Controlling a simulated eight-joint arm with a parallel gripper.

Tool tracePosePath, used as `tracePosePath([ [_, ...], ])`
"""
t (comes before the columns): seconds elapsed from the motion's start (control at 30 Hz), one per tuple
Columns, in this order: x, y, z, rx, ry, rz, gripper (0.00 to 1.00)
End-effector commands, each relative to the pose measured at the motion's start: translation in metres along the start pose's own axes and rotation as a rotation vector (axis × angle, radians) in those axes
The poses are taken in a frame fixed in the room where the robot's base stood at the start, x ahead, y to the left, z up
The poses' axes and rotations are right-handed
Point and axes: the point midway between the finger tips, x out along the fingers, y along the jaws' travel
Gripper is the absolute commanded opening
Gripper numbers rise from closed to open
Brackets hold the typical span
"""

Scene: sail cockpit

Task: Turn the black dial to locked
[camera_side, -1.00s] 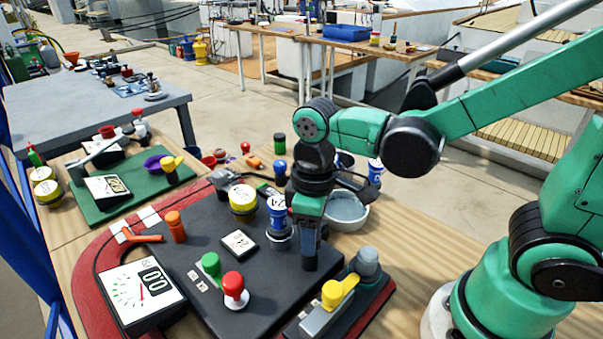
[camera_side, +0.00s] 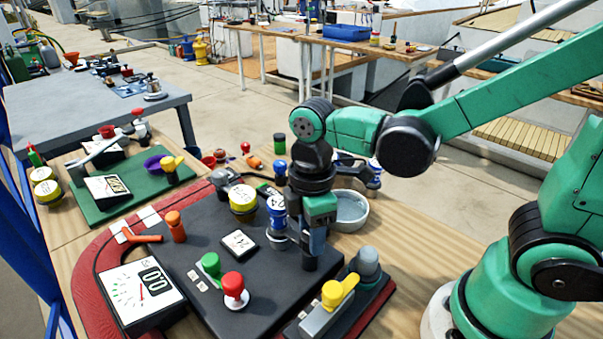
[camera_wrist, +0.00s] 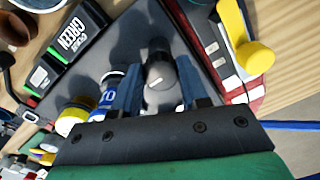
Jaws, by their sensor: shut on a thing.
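The black dial (camera_wrist: 160,72) sits on the dark panel, a round dark knob with a short white mark on its top. In the wrist view the two blue fingers of my gripper (camera_wrist: 157,90) stand on either side of it, shut on it. In the side view my gripper (camera_side: 309,255) points straight down at the right part of the dark panel (camera_side: 205,240). The fingers hide most of the dial there. I cannot read any locked marking beside it.
A yellow-handled lever (camera_side: 338,291) is close at the front right. Red (camera_side: 234,287) and green (camera_side: 210,264) knobs stand nearer. A grey bowl (camera_side: 350,208) is behind.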

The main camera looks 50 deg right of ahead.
Motion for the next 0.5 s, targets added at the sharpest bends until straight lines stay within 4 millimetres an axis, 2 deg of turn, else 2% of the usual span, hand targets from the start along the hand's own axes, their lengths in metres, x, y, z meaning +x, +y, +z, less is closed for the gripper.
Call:
tracePosePath([
  [0.4,0.0002,0.0000,-0.0001,-0.009,0.000,0.000,0.00],
  [0.43,0.0002,0.0000,-0.0001,-0.009,0.000,0.000,0.44],
  [0.5,0.0002,0.0000,-0.0001,-0.009,0.000,0.000,0.64],
])
